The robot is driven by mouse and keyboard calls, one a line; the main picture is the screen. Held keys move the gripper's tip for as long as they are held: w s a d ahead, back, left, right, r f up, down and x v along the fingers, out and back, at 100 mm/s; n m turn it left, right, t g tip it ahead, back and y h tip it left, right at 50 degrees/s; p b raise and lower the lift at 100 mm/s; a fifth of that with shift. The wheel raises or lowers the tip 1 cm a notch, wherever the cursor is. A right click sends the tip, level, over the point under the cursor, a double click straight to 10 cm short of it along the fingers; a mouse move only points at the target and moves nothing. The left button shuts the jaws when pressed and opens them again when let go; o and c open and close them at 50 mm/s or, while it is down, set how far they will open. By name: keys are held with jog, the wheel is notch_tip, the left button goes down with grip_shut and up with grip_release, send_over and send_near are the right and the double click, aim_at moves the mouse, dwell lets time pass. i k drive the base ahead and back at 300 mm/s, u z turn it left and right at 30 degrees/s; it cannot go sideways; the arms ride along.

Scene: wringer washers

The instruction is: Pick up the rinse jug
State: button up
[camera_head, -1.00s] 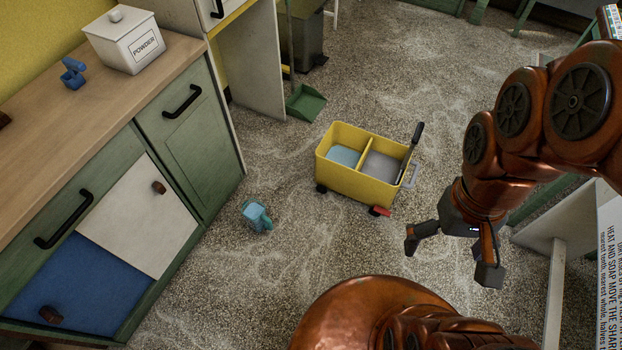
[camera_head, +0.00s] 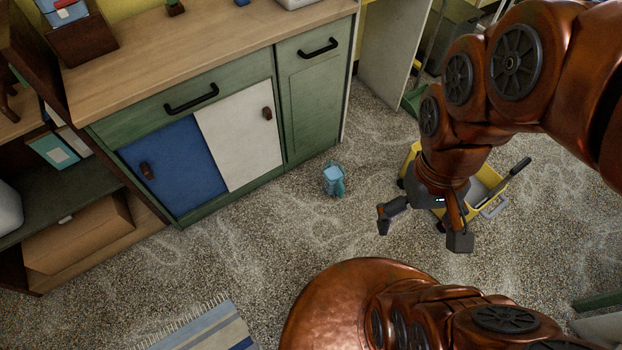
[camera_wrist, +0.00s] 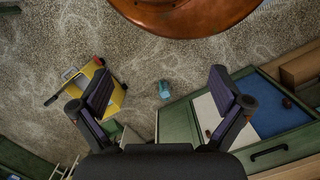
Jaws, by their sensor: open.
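The rinse jug (camera_head: 334,180) is a small light-blue jug with a teal handle. It stands on the speckled floor in front of the green cabinet, near its white door. In the wrist view the jug (camera_wrist: 165,91) lies between and beyond my fingers, well apart from them. My gripper (camera_head: 418,232) is open and empty, above the floor to the right of the jug in the head view. The wrist view also shows my gripper (camera_wrist: 161,98) with its two fingers spread wide.
A yellow two-part bucket cart (camera_head: 408,168) stands right of the jug, partly hidden by my arm. The green cabinet (camera_head: 308,110) with a wooden top is behind the jug. A striped rug (camera_head: 205,330) lies at the front left. The floor around the jug is clear.

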aim_at(333, 178)
jog(key=u, duration=1.9)
jog(key=i, duration=2.3)
jog(key=z, duration=3.8)
jog(key=i, duration=0.5)
jog(key=z, duration=0.1)
